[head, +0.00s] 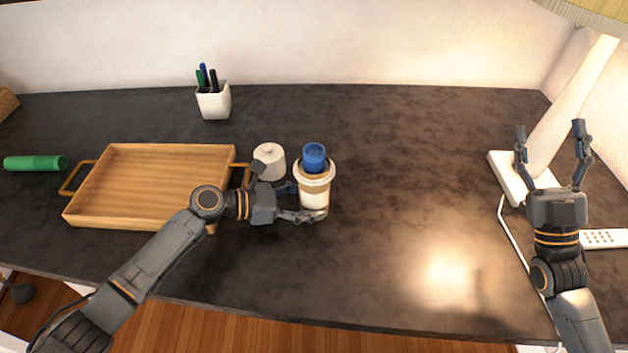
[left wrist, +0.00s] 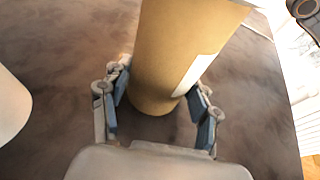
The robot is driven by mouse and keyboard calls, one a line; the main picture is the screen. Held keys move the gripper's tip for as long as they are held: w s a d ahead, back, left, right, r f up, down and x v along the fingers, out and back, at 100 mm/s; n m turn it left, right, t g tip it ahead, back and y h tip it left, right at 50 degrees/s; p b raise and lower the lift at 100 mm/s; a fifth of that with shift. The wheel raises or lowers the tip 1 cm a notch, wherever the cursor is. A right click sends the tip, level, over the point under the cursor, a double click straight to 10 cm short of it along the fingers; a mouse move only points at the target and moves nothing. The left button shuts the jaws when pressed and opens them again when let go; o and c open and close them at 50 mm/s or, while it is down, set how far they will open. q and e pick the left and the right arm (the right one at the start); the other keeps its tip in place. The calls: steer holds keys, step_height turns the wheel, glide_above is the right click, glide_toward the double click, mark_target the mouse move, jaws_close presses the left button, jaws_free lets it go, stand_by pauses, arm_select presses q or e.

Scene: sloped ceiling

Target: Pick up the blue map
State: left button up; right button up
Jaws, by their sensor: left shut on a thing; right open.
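The blue map (head: 314,158) appears as a short blue cylinder at the mouth of a tan, cup-like holder (head: 314,181) with a white rim. Whether it stands inside or just behind the holder is hard to tell. My left gripper (head: 306,201) is shut on the holder, low on its body. In the left wrist view the tan holder (left wrist: 170,60) with a white label stands between the two fingers (left wrist: 158,117); the blue map does not show there. My right gripper (head: 550,150) is open and empty at the right, in front of the lamp.
A wooden tray (head: 165,180) is left of the holder, with a white lidded jar (head: 269,158) between them. A green roll (head: 35,163) lies far left; a pen cup (head: 213,101) stands behind. A lamp (head: 545,150) is right. The desk's centre right is clear.

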steer(key=w+a+n+g+y, duration=0.1)
steer(key=w+a+g+y, duration=0.1)
steer(key=a+y, duration=0.4)
steer(key=g+y, duration=0.2)
steer(key=g, duration=1)
glide_toward(322, 164)
steer(key=r, duration=0.1)
steer(key=shift+m, duration=0.4)
steer(key=x, duration=0.5)
steer(key=shift+w+a+f, duration=0.2)
steer(key=shift+w+a, duration=0.1)
steer(key=shift+f+x, duration=0.15)
steer(key=shift+x, duration=1.45)
steer(key=shift+f+x, duration=0.1)
steer(key=shift+x, duration=1.45)
steer(key=c, duration=1.2)
